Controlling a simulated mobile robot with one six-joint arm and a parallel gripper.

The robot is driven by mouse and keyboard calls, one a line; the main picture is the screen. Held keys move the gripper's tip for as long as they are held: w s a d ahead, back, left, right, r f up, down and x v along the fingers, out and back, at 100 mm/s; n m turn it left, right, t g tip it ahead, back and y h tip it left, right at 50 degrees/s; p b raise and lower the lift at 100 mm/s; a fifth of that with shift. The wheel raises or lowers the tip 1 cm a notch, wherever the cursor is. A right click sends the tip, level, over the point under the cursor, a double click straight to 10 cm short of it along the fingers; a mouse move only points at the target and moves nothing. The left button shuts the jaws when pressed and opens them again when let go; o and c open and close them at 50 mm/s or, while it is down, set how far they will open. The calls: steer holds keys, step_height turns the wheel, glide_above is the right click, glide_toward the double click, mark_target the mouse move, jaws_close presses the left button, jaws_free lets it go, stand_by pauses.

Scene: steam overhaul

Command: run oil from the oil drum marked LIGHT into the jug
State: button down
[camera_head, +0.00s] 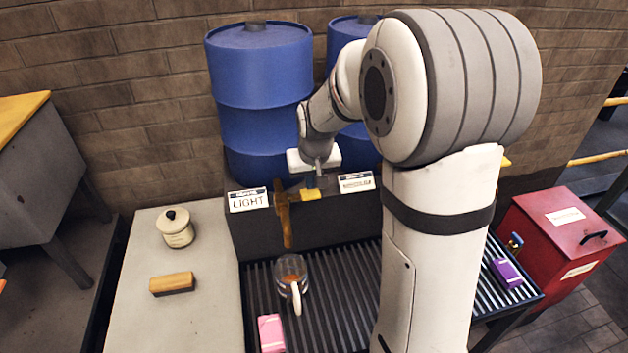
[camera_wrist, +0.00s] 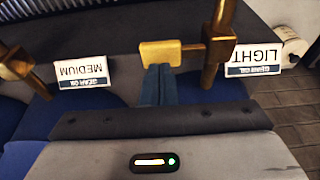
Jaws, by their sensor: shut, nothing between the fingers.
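The blue drum (camera_head: 262,120) behind the LIGHT label (camera_head: 248,200) stands at the back left. Its brass tap (camera_head: 283,222) hangs over the bench. In the wrist view the tap (camera_wrist: 211,55) has a flat brass lever (camera_wrist: 160,54) turned sideways, toward the MEDIUM label. My gripper (camera_head: 314,180) is shut and empty, its fingertips (camera_wrist: 160,72) at the lever's end; I cannot tell whether they touch. The clear glass jug (camera_head: 291,268) stands upright on the slatted rack below the spout, with some amber liquid low in it. I cannot make out a stream.
A second brass tap (camera_wrist: 20,68) sits by the MEDIUM label (camera_wrist: 82,72). A pink box (camera_head: 271,333) lies on the rack (camera_head: 335,320) near the jug. A cream lidded pot (camera_head: 178,228) and a brush (camera_head: 172,284) are on the left bench. A red box (camera_head: 565,240) stands right.

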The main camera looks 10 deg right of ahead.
mark_target(316, 193)
steer(key=shift+f, duration=0.65)
steer(key=shift+d+f+y+b, duration=0.35)
steer(key=shift+f+y+b, duration=0.25)
steer(key=shift+b, duration=0.3)
steer(key=f+y+b, duration=0.1)
steer(key=b, duration=0.2)
steer(key=shift+d, duration=0.15)
steer(key=shift+d+f+b, duration=0.1)
steer(key=shift+f+b, duration=0.25)
steer(key=shift+b, duration=0.6)
steer(key=shift+r+p, duration=0.35)
stand_by(0.9)
